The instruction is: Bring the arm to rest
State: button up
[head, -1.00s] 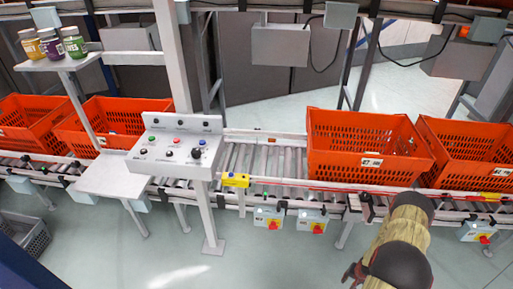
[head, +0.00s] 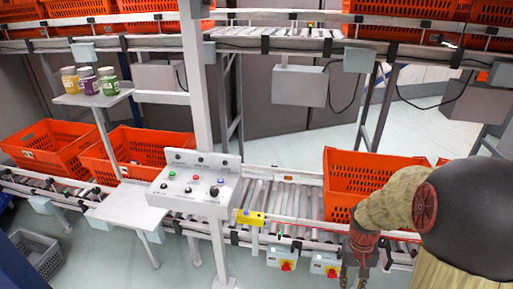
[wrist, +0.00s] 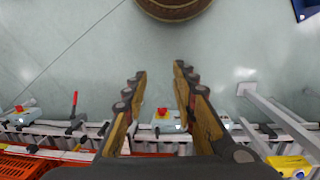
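My arm shows at the right of the head view, bent, with its tan and dark links in front of the right-hand totes. My gripper (head: 361,272) hangs at its end, low in the head view, in front of the conveyor's near edge. In the wrist view my gripper (wrist: 160,85) has its two fingers spread apart, with only floor and conveyor edge seen between them. It is open and empty.
An orange tote (head: 365,170) sits on the conveyor rollers (head: 280,200) behind my arm. More totes (head: 50,145) stand at left. A control panel (head: 195,183) stands mid-view; jars (head: 88,78) sit on a small shelf. The floor (wrist: 60,50) is open.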

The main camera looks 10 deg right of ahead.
jog(key=s+a+r+n+t+p, duration=0.1)
jog(key=s+a+r+n+t, duration=0.1)
jog(key=a+r, duration=0.8)
jog(key=s+a+r+n+t+p, duration=0.2)
jog(key=a+r+t, duration=0.3)
jog(key=a+r, duration=0.5)
notch_tip(320, 180, up, 6)
jog(key=shift+s+a+r+n, duration=0.25)
jog(key=shift+s+n, duration=0.35)
jog(key=shift+s, duration=0.1)
